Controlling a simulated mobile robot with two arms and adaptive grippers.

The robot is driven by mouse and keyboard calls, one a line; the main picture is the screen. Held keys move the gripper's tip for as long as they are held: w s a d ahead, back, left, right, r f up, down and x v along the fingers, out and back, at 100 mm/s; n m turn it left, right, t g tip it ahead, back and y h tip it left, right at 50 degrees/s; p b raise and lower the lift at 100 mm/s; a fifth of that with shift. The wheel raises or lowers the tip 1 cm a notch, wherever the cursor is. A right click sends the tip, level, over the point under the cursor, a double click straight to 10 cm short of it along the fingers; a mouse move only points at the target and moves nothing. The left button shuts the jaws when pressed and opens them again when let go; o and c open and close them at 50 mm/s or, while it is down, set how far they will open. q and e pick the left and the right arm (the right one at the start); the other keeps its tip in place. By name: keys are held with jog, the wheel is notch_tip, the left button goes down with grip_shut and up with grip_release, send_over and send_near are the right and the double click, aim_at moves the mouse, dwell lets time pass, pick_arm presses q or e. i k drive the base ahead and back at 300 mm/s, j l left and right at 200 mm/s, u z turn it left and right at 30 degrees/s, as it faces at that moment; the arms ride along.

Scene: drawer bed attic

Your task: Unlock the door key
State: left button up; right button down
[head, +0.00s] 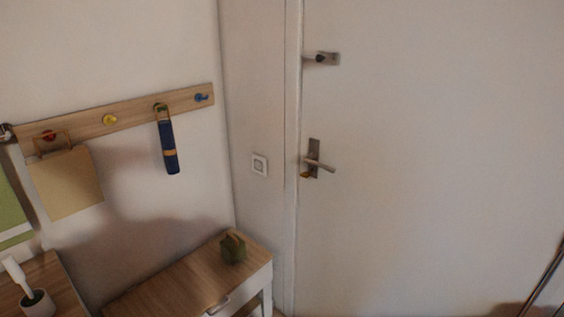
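A white door (430,160) fills the right half of the head view and looks closed. Its lever handle (320,163) sits on a metal plate near the left edge. A small brass-coloured key (306,175) shows at the lower part of that plate, below the lever; its exact turn is too small to tell. A dark and metal latch or bolt (321,58) is fixed higher on the door. Neither of my grippers is clearly in view.
A wooden hook rail (130,112) on the left wall holds a blue strap (168,147) and a tan board (66,184). A white light switch (260,165) is beside the door frame.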

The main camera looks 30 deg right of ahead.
aim_at(304, 174)
jog(key=i+l, duration=0.15)
jog(key=l, duration=0.2)
jog(key=i+l, duration=0.1)
jog(key=l, duration=0.3)
jog(key=i+l+u, duration=0.1)
jog(key=l, duration=0.25)
jog(key=i+l, duration=0.2)
jog(key=l, duration=0.2)
